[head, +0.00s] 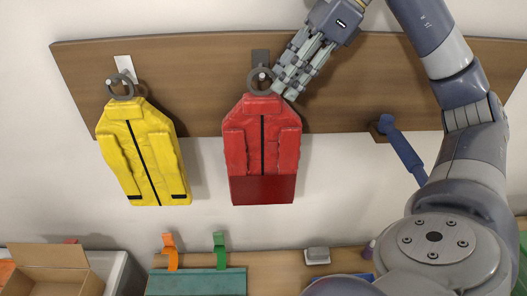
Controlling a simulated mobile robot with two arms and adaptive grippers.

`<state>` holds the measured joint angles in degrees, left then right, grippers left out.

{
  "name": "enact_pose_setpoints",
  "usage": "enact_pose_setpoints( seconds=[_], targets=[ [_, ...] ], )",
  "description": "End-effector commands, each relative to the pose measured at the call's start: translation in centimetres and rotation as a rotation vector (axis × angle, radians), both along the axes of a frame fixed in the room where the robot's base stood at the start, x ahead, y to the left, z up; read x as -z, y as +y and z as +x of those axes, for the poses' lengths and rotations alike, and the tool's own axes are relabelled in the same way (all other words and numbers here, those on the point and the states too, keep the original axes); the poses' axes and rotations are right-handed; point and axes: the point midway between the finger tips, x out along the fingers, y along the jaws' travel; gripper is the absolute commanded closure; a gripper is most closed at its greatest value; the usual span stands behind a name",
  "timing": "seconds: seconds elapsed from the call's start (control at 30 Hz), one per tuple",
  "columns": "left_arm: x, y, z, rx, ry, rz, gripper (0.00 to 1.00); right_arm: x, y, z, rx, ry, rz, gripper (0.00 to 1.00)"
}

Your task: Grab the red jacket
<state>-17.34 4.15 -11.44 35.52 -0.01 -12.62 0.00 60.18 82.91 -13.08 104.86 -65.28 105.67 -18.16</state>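The red jacket (263,150) hangs by a dark ring (259,80) from a peg on the wooden wall board. My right gripper (283,88) reaches in from the upper right, with its fingertips at the right side of the ring, just above the jacket's top. The fingers overlap in this view, so I cannot tell how far apart they are or whether they touch the ring. The jacket hangs straight down. My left gripper is not in view.
A yellow jacket (143,152) hangs on the left of the wooden board (205,75). A blue-handled item (404,152) hangs at the right. Below are a cardboard box (52,262), a teal box (195,282) with orange and green clips, and a small grey block (317,256).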

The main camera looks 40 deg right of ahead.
Motion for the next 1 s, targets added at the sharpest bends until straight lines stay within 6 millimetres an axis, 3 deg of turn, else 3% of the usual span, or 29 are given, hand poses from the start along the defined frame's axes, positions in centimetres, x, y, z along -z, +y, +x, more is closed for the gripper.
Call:
enact_pose_setpoints(
  seconds=[0.1, 0.3, 0.67, 0.7, 0.87, 1.0],
  targets=[
    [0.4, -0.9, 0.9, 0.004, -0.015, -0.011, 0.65, 1.7, 0.7, 0.4, -0.005, 0.011, -0.003, 0.64],
    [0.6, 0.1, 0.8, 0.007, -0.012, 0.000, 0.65, 4.3, 2.0, 1.6, -0.004, 0.010, -0.003, 0.64],
    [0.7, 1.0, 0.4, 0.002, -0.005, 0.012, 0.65, 5.3, 2.6, 2.1, -0.003, 0.005, -0.001, 0.64],
    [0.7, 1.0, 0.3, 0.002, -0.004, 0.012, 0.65, 5.3, 2.6, 2.1, -0.003, 0.005, -0.001, 0.67],
    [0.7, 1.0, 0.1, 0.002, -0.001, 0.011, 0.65, 5.3, 2.6, 2.1, -0.003, 0.004, 0.000, 1.00],
    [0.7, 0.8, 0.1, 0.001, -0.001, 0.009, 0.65, 5.2, 2.6, 2.1, -0.002, 0.002, 0.001, 1.00]
  ],
)
